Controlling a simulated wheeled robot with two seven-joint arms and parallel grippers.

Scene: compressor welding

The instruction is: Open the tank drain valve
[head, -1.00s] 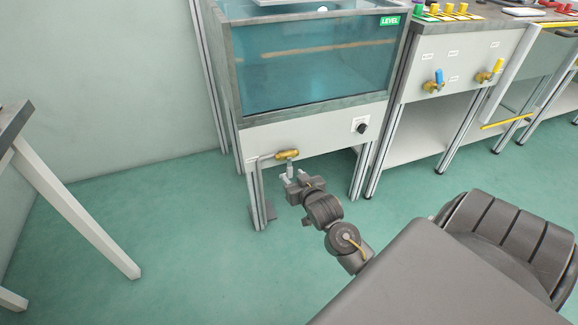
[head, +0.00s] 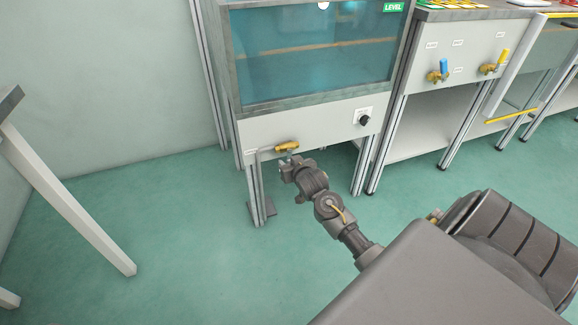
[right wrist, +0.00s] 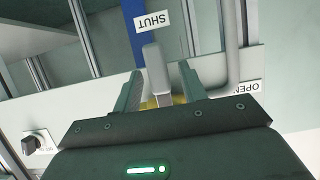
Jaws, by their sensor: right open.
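The brass drain valve (head: 287,147) sits at the lower left of the tank's front panel. My right gripper (head: 288,163) is just below it and hides part of it. In the right wrist view my right gripper (right wrist: 163,88) is open, with one finger on each side of a light grey bar (right wrist: 155,72), which looks like the valve lever. I cannot tell whether the fingers touch it. Some yellow of the valve (right wrist: 179,100) shows behind. A SHUT label (right wrist: 152,22) and an OPEN label (right wrist: 246,87) appear upside down. My left gripper is out of view.
The tank (head: 315,55) with blue-green water stands on metal legs, with a dark knob (head: 364,120) on its panel. A bench to the right carries a blue-handled valve (head: 441,71) and a yellow-handled one (head: 494,66). A table leg (head: 70,205) stands at left. The floor between is clear.

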